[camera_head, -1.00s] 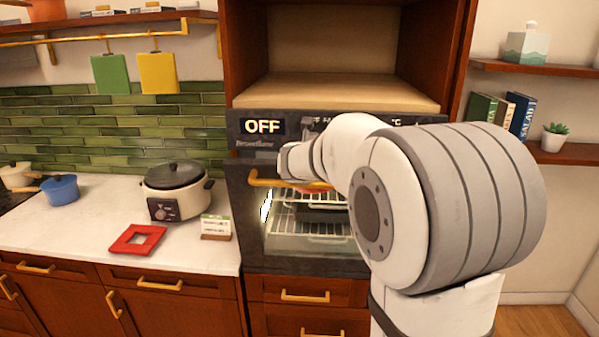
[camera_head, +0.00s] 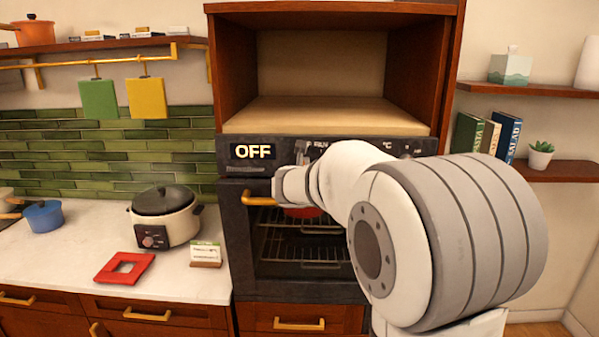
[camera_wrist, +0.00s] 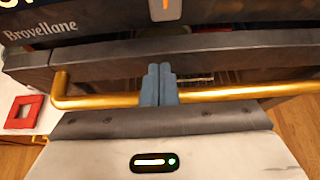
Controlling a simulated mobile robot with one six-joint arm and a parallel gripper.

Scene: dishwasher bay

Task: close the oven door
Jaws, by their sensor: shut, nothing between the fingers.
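The oven door (camera_head: 243,250) is upright under the control panel (camera_head: 225,160), which reads OFF. It looks flush or nearly so; a small gap cannot be ruled out. Its gold handle (camera_head: 257,199) shows only at its left end in the head view, with my arm in front of the rest. In the wrist view the handle (camera_wrist: 100,101) runs across the dark door (camera_wrist: 100,72). My gripper (camera_wrist: 159,72) is shut and empty, its blue-grey fingers crossing the handle line and pointing at the door front. Whether the fingertips touch the door cannot be told. The head view hides the fingers.
Racks and a red item (camera_head: 303,212) show through the dark oven window. A counter (camera_head: 75,262) at left holds a cooker (camera_head: 167,222), a red trivet (camera_head: 124,268) and a small card (camera_head: 205,254). An empty niche (camera_head: 320,110) is above.

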